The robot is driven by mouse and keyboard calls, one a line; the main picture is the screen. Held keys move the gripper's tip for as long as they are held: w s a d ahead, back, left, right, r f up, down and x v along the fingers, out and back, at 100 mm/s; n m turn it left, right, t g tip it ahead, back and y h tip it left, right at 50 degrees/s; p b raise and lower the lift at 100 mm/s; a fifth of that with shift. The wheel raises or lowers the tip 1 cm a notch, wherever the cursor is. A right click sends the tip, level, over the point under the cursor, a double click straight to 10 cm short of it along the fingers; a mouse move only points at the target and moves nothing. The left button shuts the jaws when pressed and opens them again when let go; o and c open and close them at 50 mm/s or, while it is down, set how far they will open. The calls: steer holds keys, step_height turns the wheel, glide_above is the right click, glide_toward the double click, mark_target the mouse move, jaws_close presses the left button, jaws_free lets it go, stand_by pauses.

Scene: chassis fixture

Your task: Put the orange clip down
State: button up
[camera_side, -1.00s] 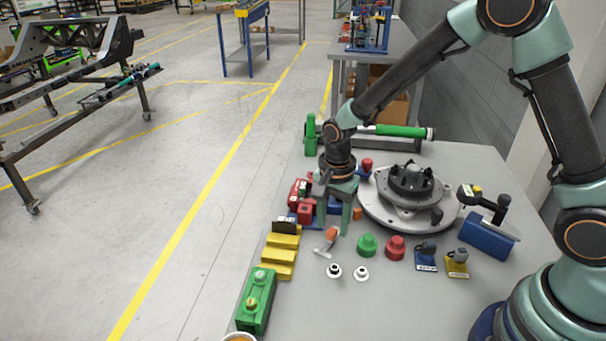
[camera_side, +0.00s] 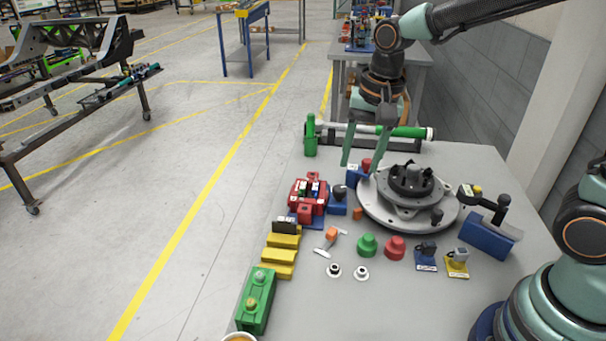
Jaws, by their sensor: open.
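An orange clip (camera_side: 331,234) with pale metal ends lies on the grey table, in front of the red fixture and left of the green knob. A smaller plain orange block (camera_side: 357,213) lies behind it to the right. My gripper (camera_side: 359,166) is open and empty. The gripper is apart from the clip.
A round grey turntable fixture (camera_side: 420,205) stands right of the gripper. A red fixture (camera_side: 308,195), yellow stepped block (camera_side: 280,255) and green box (camera_side: 256,300) line the left edge. Green (camera_side: 367,245) and red (camera_side: 395,248) knobs sit nearby. The front middle is mostly clear.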

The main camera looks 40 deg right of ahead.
steer(key=s+d+r+n+t, duration=0.3)
steer(key=s+d+r+n, duration=0.2)
steer(key=s+n, duration=0.3)
steer(key=shift+s+n+t, duration=0.2)
steer(key=shift+n+t, duration=0.2)
steer(key=shift+n, duration=0.3)
